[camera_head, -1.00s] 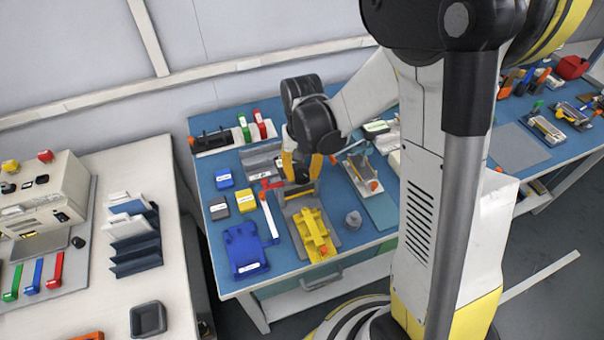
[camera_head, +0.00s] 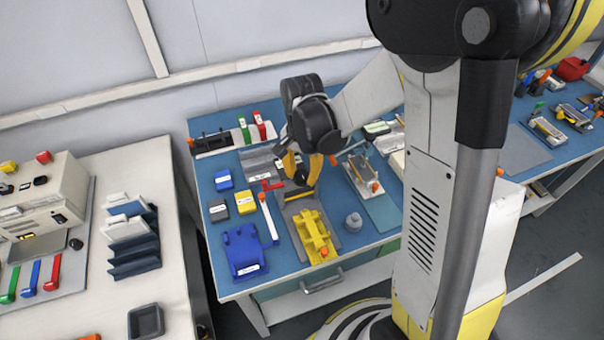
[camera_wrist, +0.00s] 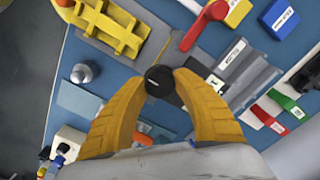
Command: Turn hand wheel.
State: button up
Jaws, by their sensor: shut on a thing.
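The hand wheel is a small black round knob (camera_wrist: 160,80) in the wrist view, between my two yellow fingertips. My gripper (camera_wrist: 162,83) is shut on it, with a finger on either side. In the head view, my gripper (camera_head: 302,176) points down at the grey fixture on the blue bench, and the fingers hide most of the wheel. The wheel's base and any marking on it cannot be made out.
A yellow fixture (camera_head: 314,232) lies in front of the gripper, with a grey metal knob (camera_head: 353,222) to its right. A red-and-white tool (camera_head: 269,222) and a blue block (camera_head: 244,251) lie to the left. Red and green handles (camera_head: 259,126) stand behind.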

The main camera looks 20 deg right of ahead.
aim_at(302, 174)
dwell(0.3)
jog(key=o, duration=1.2)
notch_tip(302, 174, up, 12)
jog(key=s+r+n+t, duration=0.1)
jog(key=s+n+t, duration=0.1)
jog(key=s+n, duration=0.1)
jog(key=s+r+n+t, duration=0.2)
jog(key=s+n, duration=0.1)
jog(key=s, duration=0.2)
jog(key=s+r+n+t, duration=0.2)
jog(key=s+n+t, duration=0.1)
jog(key=s, duration=0.1)
jog(key=shift+s, duration=0.35)
